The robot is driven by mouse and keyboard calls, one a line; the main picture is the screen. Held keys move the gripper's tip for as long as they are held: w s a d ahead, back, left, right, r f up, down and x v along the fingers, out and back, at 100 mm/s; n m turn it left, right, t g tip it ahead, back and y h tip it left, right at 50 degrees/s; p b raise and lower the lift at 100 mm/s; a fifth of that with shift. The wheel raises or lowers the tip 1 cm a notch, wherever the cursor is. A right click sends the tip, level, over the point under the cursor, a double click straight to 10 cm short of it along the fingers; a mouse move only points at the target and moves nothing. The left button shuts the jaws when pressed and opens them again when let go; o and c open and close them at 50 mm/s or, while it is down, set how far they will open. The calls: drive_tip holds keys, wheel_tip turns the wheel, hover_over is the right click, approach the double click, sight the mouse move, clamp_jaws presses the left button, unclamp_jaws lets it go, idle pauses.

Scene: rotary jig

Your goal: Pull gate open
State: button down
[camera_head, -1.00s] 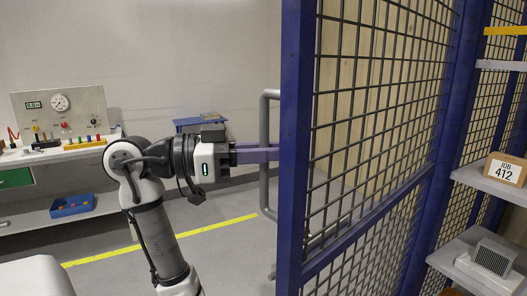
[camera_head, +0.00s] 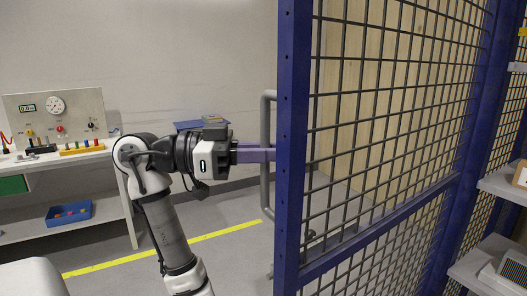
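The gate (camera_head: 291,120) is a blue metal frame filled with dark wire mesh (camera_head: 385,120). It stands at an angle across the right half of the view. A grey vertical bar handle (camera_head: 265,190) shows just left of the gate's near edge post. My gripper (camera_head: 256,153) points right, with its purple-grey fingers level at the handle's upper half. The fingertips reach the handle and the blue post. The post and the handle hide part of that spot, so I cannot tell whether the fingers are closed around the bar.
A bench with a gauge panel (camera_head: 58,108) stands at the left, with a blue bin (camera_head: 68,214) on its lower shelf. A yellow line (camera_head: 215,234) crosses the open grey floor. Shelves (camera_head: 507,185) with boxes stand at the right behind the mesh.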

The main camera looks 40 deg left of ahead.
drive_tip(key=shift+a+f, duration=0.1)
drive_tip(key=shift+a, duration=0.05)
idle(0.3)
drive_tip(key=c, duration=1.5)
unclamp_jaws()
drive_tip(key=b+v, duration=0.3)
drive_tip(key=v, duration=1)
drive_tip(key=shift+s+a, duration=0.3)
